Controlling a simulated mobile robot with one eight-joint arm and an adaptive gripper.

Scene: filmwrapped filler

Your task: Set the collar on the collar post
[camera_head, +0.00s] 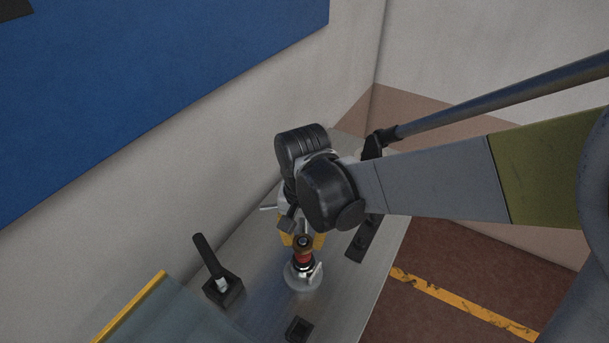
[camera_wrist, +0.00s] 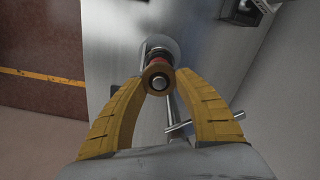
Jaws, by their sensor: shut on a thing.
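The collar is a brown, brass-like ring (camera_wrist: 148,73), seen nearly end-on in the wrist view and as a small ring (camera_head: 303,240) in the head view. My gripper (camera_wrist: 160,76), with its yellow fingers, is shut on it from both sides; it also shows in the head view (camera_head: 303,242). A round silver end (camera_wrist: 159,84) shows inside the ring. The post (camera_head: 303,260), dark with a red band, stands below on a pale round base (camera_head: 300,282). The collar is around or directly over the post's top; I cannot tell how far down it sits.
A black block with a tilted black handle (camera_head: 222,290) stands left of the post. Another dark block (camera_head: 299,328) is in front, and a dark fixture (camera_head: 361,243) is to the right. A yellow-edged clear panel (camera_head: 160,318) is at lower left. The metal bench (camera_head: 345,290) is otherwise bare.

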